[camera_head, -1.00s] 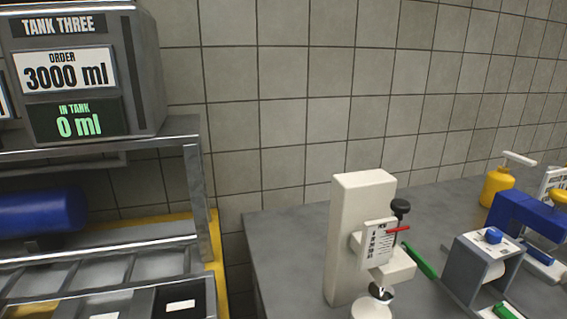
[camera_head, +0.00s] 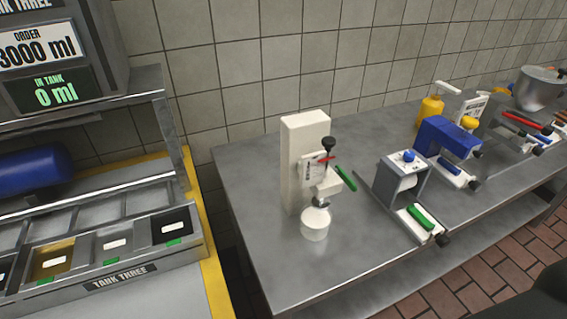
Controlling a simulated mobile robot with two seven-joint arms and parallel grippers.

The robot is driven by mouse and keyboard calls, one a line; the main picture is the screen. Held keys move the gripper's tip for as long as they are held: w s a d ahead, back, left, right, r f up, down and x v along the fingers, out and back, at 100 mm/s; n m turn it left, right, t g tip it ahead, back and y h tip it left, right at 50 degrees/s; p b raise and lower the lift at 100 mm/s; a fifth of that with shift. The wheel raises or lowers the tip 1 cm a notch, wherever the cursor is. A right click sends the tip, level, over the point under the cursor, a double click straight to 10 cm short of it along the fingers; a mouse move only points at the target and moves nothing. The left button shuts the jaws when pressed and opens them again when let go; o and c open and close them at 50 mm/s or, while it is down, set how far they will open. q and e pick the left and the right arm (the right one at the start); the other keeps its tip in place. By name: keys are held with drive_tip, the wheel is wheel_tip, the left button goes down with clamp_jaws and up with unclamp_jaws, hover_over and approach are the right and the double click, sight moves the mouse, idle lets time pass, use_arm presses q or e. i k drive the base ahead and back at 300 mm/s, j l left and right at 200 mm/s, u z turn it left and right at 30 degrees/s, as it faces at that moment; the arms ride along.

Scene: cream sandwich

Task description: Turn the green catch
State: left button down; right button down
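Several green parts show, and I cannot tell which is the catch. A green bar (camera_head: 345,178) sticks out at the right side of the cream upright device (camera_head: 303,150). A second green bar (camera_head: 420,217) lies on the low white base in front of the grey block device (camera_head: 404,180). Small green tabs (camera_head: 172,242) sit on the front of the tray bank marked TANK THREE (camera_head: 122,277). Neither gripper is in view. A dark rounded shape at the lower right edge is too cut off to name.
A white cup (camera_head: 315,224) stands under the cream device. A blue clamp-like device (camera_head: 448,140), a yellow bottle (camera_head: 430,112) and a metal pot (camera_head: 538,88) stand farther right on the metal table (camera_head: 270,262). The table's front left is clear. A gap separates table and tank rack.

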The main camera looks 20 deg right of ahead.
sight(350, 183)
drive_tip(key=l+u, duration=0.2)
drive_tip(key=l, duration=0.4)
drive_tip(key=l+u, duration=0.2)
drive_tip(key=l, duration=0.35)
drive_tip(key=k+l+u, duration=0.15)
drive_tip(key=l, duration=0.45)
drive_tip(key=l+u, duration=0.2)
drive_tip(key=l, duration=0.35)
drive_tip(key=k+z, duration=0.3)
drive_tip(key=i+z, duration=0.1)
